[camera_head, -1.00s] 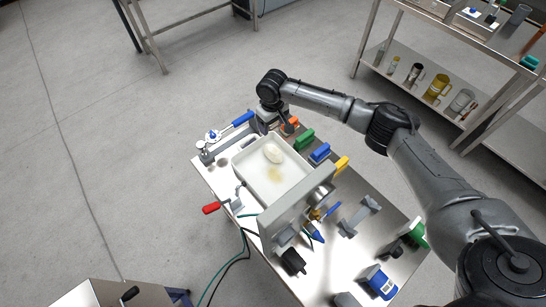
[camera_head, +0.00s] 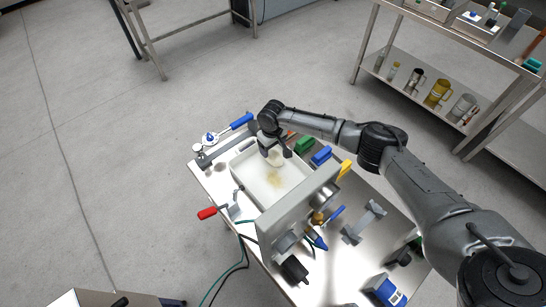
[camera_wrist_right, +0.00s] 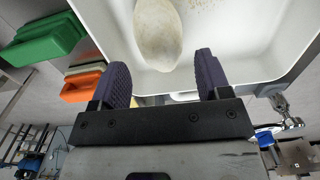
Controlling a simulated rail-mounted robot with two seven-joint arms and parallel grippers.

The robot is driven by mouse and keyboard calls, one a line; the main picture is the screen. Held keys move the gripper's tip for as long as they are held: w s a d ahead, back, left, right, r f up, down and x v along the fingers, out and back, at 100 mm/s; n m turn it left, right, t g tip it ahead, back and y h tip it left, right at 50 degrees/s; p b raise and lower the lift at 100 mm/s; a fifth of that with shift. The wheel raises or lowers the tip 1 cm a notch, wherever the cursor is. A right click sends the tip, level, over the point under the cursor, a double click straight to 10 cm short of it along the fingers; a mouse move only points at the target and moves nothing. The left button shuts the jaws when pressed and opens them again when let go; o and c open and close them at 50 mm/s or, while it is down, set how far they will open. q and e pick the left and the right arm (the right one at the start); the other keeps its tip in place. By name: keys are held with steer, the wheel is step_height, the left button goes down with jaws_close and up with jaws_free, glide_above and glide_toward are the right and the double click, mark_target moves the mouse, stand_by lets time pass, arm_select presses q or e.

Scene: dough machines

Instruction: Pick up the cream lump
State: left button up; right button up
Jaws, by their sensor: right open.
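The cream lump (camera_wrist_right: 158,34) is a pale, oval piece of dough lying in the white tray (camera_wrist_right: 275,58) in the right wrist view. In the head view the lump (camera_head: 276,157) is partly hidden by my right gripper (camera_head: 277,150), which is over the far end of the tray (camera_head: 266,197). In the right wrist view my right gripper (camera_wrist_right: 162,80) is open, its two dark fingers apart. The lump appears just beyond the fingertips, between their lines; I cannot tell whether they touch it. My left gripper is not in view.
Green (camera_head: 304,145), blue (camera_head: 321,155) and yellow (camera_head: 344,168) blocks line the tray's right side. A grey upright plate (camera_head: 297,207) stands at its near end. A red-handled lever (camera_head: 208,213) is at the left. A shelf rack stands back right.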

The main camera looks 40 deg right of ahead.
mark_target(273, 152)
steer(key=shift+s+f+b, duration=0.15)
steer(key=shift+f+b, duration=0.3)
steer(key=shift+f, duration=2.2)
steer(key=shift+c, duration=0.3)
steer(key=c, duration=0.7)
